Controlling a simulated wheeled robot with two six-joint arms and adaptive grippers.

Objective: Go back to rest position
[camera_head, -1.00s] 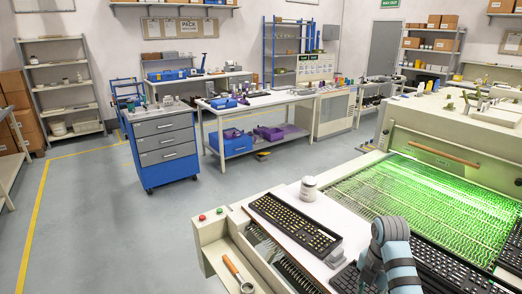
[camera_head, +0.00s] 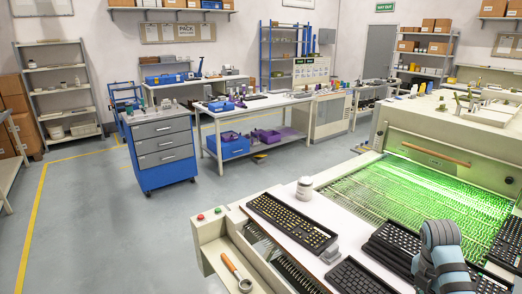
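One of my arms shows at the bottom right as a light-blue and grey joint, in front of the printing machine (camera_head: 395,135). Its gripper is out of the picture, and so is my other gripper. A black keyboard with yellowish key marks (camera_head: 292,222) lies on a white board (camera_head: 330,215) at the front of the machine. Another black keyboard (camera_head: 355,278) lies nearer the front edge. More dark keyboards (camera_head: 395,240) lie to the right, partly hidden by my arm.
A white jar (camera_head: 304,190) stands behind the first keyboard. A handled tool (camera_head: 236,272) lies at the machine's left front corner, near red and green buttons (camera_head: 209,213). A blue drawer cart (camera_head: 160,150) and a workbench (camera_head: 255,108) stand behind. The floor at left is clear.

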